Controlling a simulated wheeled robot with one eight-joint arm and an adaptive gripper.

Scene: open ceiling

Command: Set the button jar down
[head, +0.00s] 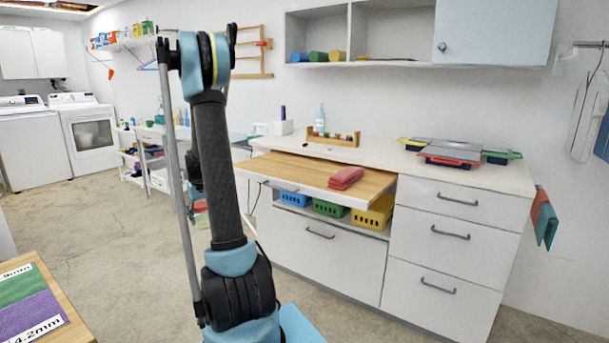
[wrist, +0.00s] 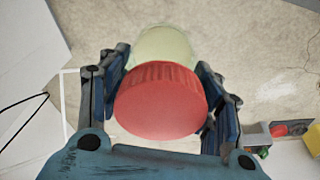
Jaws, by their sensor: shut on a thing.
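The button jar (wrist: 164,47) shows in the wrist view with a ribbed red lid (wrist: 160,103) and a pale yellow-green body. My gripper (wrist: 160,84) is shut on it, with one dark blue finger on each side. The lid faces the wrist camera and the body points away. Concrete floor shows behind the jar, so it is held in the air. In the head view my arm stands in front, and I cannot make out the jar there.
The white counter (head: 385,158) behind carries a wooden rack (head: 333,138) and several flat coloured cases (head: 450,152). Baskets (head: 372,215) sit below the board. A wooden table (head: 75,331) with mats is at lower left.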

